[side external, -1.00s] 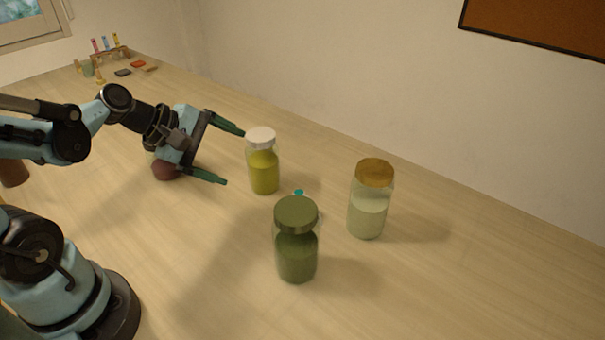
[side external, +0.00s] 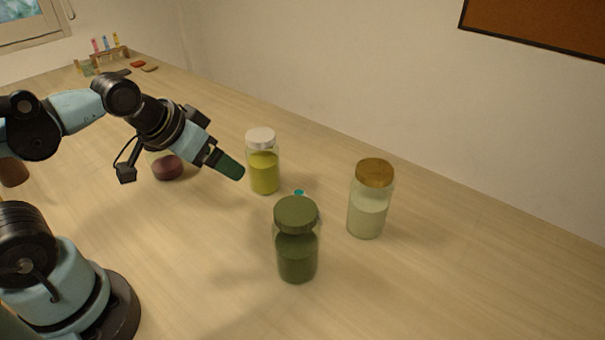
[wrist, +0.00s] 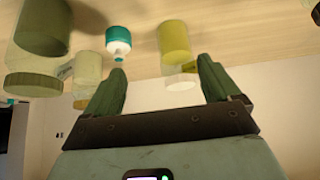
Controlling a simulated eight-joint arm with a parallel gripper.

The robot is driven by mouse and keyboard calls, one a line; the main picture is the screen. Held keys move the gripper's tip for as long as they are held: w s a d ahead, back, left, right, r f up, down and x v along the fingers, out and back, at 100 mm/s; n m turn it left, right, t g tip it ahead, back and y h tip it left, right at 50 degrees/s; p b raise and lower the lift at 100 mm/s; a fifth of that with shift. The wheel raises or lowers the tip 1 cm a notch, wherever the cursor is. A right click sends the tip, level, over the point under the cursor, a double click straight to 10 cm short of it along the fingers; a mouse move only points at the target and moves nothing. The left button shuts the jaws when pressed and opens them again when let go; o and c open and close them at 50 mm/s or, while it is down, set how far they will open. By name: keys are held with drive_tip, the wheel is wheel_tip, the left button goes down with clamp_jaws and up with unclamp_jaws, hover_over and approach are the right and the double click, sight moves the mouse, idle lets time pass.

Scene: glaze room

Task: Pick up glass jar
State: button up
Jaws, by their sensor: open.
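Several glass jars stand upright on the table. One has yellow contents and a white lid (side external: 263,170); it shows upside down in the wrist view (wrist: 174,42). A dark green jar with a green lid (side external: 297,255) stands nearest the side camera. A pale jar with a brown lid (side external: 367,212) stands to its right. A jar with dark red contents (side external: 167,167) stands left, partly behind my arm. My gripper (side external: 238,172) is open and empty, just left of the yellow jar, with one finger hiding the other. Both fingers (wrist: 161,68) show spread in the wrist view.
A small teal and white object (wrist: 118,42) stands among the jars; only its teal top (side external: 299,192) shows in the side view behind the green jar. A wooden rack with colored tubes (side external: 108,53) is far left. The table's right side is clear.

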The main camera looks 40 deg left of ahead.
idle(0.4)
drive_tip(key=shift+o, duration=0.8)
